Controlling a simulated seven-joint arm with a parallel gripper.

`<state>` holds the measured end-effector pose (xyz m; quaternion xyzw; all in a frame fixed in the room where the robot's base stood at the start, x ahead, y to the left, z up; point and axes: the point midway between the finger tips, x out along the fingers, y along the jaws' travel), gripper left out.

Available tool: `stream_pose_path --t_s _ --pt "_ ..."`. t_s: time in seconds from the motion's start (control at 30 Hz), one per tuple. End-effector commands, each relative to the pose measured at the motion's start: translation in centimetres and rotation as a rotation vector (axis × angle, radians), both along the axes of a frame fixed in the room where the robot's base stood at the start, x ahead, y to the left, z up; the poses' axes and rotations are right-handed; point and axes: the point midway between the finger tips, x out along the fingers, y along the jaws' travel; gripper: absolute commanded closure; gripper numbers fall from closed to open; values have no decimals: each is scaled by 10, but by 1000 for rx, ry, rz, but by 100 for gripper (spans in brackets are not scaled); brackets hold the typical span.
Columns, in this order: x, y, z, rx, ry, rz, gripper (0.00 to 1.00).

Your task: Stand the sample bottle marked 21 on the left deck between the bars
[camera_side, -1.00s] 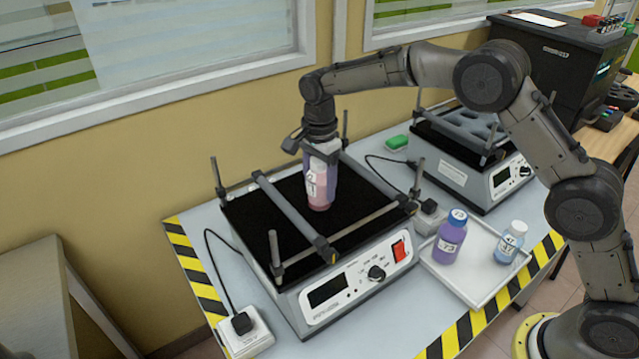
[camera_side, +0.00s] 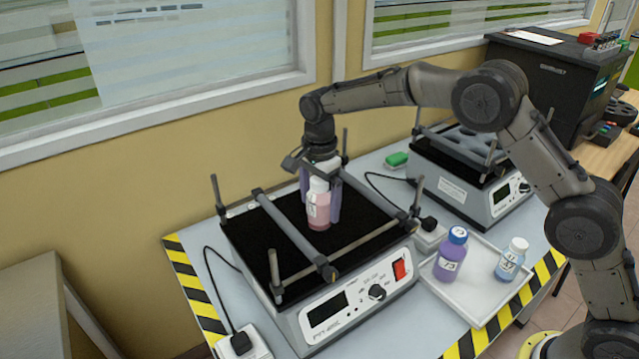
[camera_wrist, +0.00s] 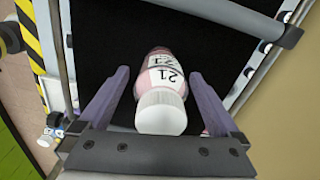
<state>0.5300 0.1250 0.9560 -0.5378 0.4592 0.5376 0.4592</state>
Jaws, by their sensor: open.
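The sample bottle marked 21 (camera_side: 318,209) has a pink body, a white label and a white cap. It stands upright on the black deck (camera_side: 270,243) of the left machine, between the two long grey bars (camera_side: 289,220). The wrist view shows its label (camera_wrist: 166,76) reading 21. My gripper (camera_side: 321,212) is open, with its purple fingers on either side of the bottle. In the wrist view my gripper (camera_wrist: 160,76) shows gaps between the fingers and the bottle. The deck contact is partly hard to see in the side view.
A white tray (camera_side: 478,297) at the right holds a purple bottle (camera_side: 450,258) and a blue bottle (camera_side: 510,262). A second machine (camera_side: 470,185) stands behind right. Upright posts (camera_side: 275,270) rise at the left deck's corners. A power socket (camera_side: 243,343) is at front left.

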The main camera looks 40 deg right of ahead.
Motion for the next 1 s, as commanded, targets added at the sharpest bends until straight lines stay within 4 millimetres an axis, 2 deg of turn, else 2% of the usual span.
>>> stream_pose_path --t_s 0.5,0.7,1.0 --pt "1 0 96 1 -6 0 2" --pt "0 0 114 0 -3 0 2" --pt "-1 -1 120 1 -5 5 2"
